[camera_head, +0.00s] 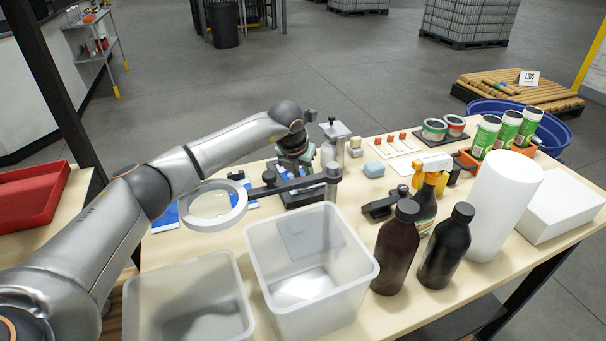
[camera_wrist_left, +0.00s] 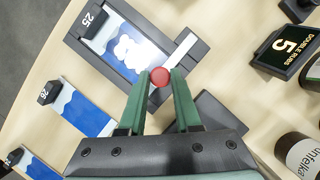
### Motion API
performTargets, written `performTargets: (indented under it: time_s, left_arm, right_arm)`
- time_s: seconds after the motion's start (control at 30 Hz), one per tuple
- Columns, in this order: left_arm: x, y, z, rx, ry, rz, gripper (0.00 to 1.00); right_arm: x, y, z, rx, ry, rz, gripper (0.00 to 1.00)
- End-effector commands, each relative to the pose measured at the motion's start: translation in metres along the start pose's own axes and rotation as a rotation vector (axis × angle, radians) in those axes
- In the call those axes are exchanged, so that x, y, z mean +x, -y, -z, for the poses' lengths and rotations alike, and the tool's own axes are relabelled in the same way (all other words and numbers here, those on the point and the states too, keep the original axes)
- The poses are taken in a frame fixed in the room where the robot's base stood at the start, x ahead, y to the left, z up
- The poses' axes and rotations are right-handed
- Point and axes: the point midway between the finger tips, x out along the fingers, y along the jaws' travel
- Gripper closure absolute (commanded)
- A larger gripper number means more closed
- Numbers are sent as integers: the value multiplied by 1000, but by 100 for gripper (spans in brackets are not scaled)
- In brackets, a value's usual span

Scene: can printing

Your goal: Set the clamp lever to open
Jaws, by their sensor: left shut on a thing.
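The clamp lever is a pale bar (camera_wrist_left: 181,53) with a red knob (camera_wrist_left: 160,78) in the left wrist view. It lies at the end of a dark clamp frame (camera_wrist_left: 97,57) tagged 25, which holds a blue and white printed sheet (camera_wrist_left: 128,47). My left gripper (camera_wrist_left: 160,74) has its green fingers on both sides of the knob and is shut on it. In the head view my left arm reaches over the table to the dark station (camera_head: 302,196); the lever is hidden there. My right gripper is not in view.
A ring magnifier (camera_head: 236,222) stands in front of the clamp station. Two clear bins (camera_head: 263,250) (camera_head: 135,296), dark bottles (camera_head: 398,247), a spray bottle (camera_head: 424,205) and a white roll (camera_head: 506,205) crowd the near table. More blue sheets (camera_wrist_left: 84,108) lie beside the frame.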

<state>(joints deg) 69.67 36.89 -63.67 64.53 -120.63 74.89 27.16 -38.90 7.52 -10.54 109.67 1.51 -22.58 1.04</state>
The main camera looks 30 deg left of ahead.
Motion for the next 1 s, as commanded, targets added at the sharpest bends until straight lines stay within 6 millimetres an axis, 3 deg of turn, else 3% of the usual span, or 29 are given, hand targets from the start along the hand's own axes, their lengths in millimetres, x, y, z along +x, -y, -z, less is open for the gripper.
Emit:
performTargets:
  time_s: [0.13, 1.0]
  left_arm:
    - [0, 0, 0, 0, 1, 0, 100]
    - [-1, 0, -1, -1, 2, 0, 100]
  right_arm:
    - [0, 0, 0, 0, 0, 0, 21]
    - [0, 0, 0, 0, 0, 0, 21]
